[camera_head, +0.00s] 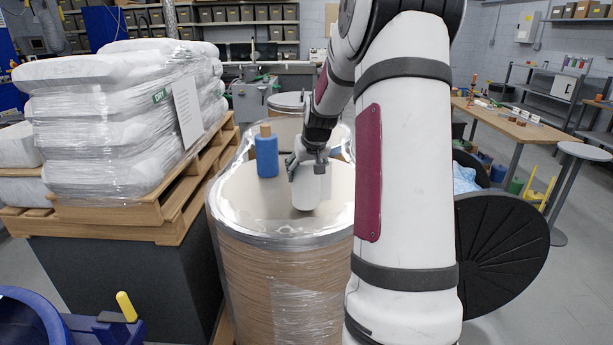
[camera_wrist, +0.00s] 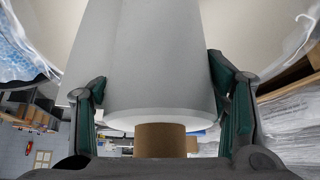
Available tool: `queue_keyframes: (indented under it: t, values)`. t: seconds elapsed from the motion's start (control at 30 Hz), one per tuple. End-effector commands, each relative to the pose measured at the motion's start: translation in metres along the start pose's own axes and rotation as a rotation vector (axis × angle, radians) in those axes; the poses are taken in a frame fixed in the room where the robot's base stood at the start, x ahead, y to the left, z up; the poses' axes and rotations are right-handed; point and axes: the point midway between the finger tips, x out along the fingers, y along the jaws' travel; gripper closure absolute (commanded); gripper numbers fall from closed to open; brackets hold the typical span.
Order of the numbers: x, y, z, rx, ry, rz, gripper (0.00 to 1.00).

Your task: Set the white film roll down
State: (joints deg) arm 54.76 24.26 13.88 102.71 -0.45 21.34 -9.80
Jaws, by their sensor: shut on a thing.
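The white film roll (camera_head: 306,187) is upright over the pale top of the wrapped drum (camera_head: 283,237) in the head view. My gripper (camera_head: 309,165) is shut on its upper part from above. In the wrist view the white film roll (camera_wrist: 155,65) fills the middle, with its brown core (camera_wrist: 160,140) sticking out of the near end. The fingers of my gripper (camera_wrist: 165,105) lie on either side of it. I cannot tell whether its lower end touches the drum top.
A blue roll with a brown core (camera_head: 267,155) stands on the drum top left of the white one. A pallet of wrapped white sacks (camera_head: 110,120) stands at the left. Another drum (camera_head: 288,101) is behind. A wooden table (camera_head: 520,125) is at the right.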

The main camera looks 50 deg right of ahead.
Motion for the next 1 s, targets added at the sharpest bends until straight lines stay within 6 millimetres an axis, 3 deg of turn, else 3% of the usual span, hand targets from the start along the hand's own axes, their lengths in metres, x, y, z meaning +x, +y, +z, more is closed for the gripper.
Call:
queue_keyframes:
  t: [0.13,0.5,0.53,0.6,1.0]
  values:
    - [0.013,0.0,0.009,0.0,0.002,0.0,0.85]
    - [0.017,0.0,0.01,0.0,0.004,0.0,0.85]
    - [0.018,0.0,0.012,0.0,0.001,0.0,0.28]
    - [0.018,0.0,0.012,0.0,0.001,0.0,0.13]
    - [0.015,0.0,0.01,0.0,0.001,0.0,0.13]
